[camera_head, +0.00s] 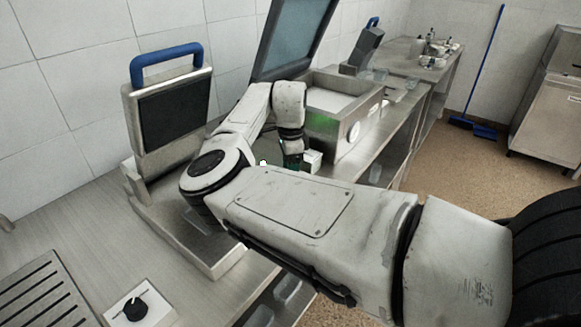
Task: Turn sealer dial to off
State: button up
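A steel box-shaped machine with a raised dark lid, which looks like the sealer (372,122), stands on the counter behind my arm. A round white dial (354,131) shows on its front face, and its pointer setting is too small to read. A green glow lies on the left part of that front. My gripper (293,160) points down in front of the machine, left of the dial and apart from it. Its fingertips are mostly hidden behind my forearm, so its opening does not show.
A press-like appliance with a blue handle (166,58) stands at the left. Small items (435,48) stand at the counter's far end. Open floor (460,165) lies right.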

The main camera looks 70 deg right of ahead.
jog(key=c, duration=1)
jog(key=shift+c, duration=0.2)
